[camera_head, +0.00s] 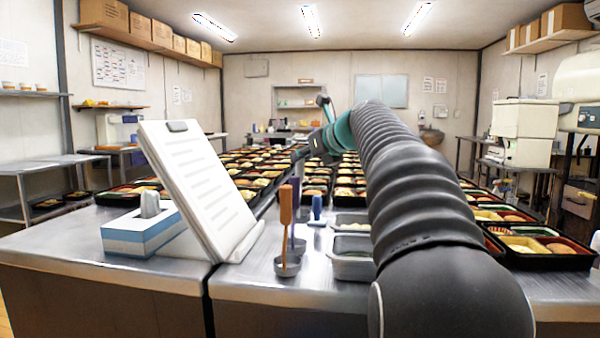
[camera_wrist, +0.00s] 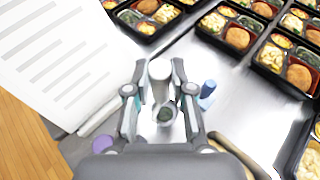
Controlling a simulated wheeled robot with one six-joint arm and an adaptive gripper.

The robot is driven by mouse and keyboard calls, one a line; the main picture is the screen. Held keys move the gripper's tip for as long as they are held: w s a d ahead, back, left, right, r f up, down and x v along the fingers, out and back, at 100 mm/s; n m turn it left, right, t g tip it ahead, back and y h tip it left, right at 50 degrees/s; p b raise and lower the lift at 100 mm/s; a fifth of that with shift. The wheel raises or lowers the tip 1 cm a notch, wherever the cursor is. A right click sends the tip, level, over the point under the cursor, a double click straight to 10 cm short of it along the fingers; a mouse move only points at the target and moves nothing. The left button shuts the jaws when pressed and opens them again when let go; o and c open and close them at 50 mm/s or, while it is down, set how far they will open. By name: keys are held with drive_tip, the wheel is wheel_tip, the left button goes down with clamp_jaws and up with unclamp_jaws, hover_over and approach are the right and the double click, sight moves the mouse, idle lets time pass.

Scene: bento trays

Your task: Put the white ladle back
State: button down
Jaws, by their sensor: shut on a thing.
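In the wrist view, my gripper (camera_wrist: 160,92) is shut on the pale handle of the white ladle (camera_wrist: 159,70). The handle stands between the two fingers. A small grey cup with dark green inside (camera_wrist: 165,114) shows just below it; I cannot tell whether it is the ladle's bowl or a separate cup. In the head view my arm reaches forward over the counter, and I cannot make out the white ladle there.
An orange-handled ladle (camera_head: 286,205), a purple handle (camera_head: 297,225) and a blue handle (camera_head: 317,207) stand close together. Metal pans (camera_head: 352,262) sit right of them. A white document board (camera_head: 195,185) and tissue box (camera_head: 145,232) are left. Bento trays (camera_head: 545,255) crowd behind and right.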

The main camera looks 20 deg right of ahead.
sight(303, 170)
wheel_tip(303, 170, down, 4)
drive_tip(key=b, duration=0.3)
drive_tip(key=shift+r, duration=0.1)
drive_tip(key=c, duration=1)
unclamp_jaws()
drive_tip(key=v, duration=1.2)
